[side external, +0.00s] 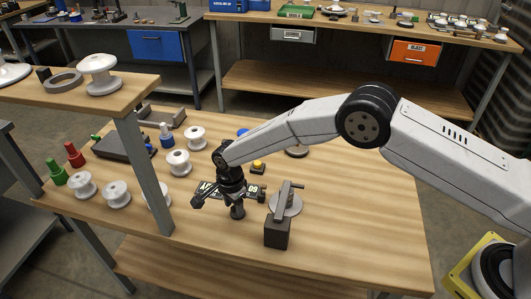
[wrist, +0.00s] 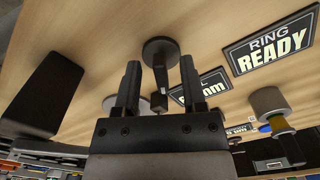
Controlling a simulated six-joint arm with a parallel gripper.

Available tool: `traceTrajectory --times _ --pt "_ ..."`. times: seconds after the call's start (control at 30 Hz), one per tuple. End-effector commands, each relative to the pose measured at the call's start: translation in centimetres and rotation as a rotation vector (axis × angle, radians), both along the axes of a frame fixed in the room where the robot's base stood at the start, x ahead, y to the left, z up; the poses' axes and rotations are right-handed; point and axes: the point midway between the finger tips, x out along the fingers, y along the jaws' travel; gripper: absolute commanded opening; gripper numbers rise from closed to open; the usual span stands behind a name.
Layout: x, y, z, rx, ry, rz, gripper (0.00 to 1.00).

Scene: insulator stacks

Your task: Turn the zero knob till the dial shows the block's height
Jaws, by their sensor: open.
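My gripper (side external: 230,200) is spread open above the table in the side view. Its two fingers also show in the wrist view (wrist: 160,85), with a gap between them. A small dark post on a round base, apparently the knob (side external: 238,212), stands just below the gripper. In the wrist view its round base (wrist: 160,50) shows between and beyond the fingertips; I cannot tell whether they touch it. A grey disc, perhaps the dial (side external: 291,207), stands by a dark block (side external: 277,233) to the right, with a bar across it. I cannot read its face.
A black-and-white sign (wrist: 200,86) ending in "mm" is partly hidden by a finger; a "RING READY" sign (wrist: 269,45) lies beside it. White spools (side external: 178,162) and a shelf post (side external: 143,175) stand left. The table's front right (side external: 350,240) is clear.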

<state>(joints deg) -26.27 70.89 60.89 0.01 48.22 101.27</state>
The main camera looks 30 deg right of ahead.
Motion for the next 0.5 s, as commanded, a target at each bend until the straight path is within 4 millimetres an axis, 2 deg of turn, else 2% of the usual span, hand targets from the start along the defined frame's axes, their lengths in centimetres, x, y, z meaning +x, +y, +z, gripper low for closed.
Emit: traceTrajectory --times 0.27,0.5 --pt "0.0 0.0 1.8 0.000 -0.001 0.000 0.53" --pt "0.0 0.0 4.7 0.000 -0.001 0.000 0.53"
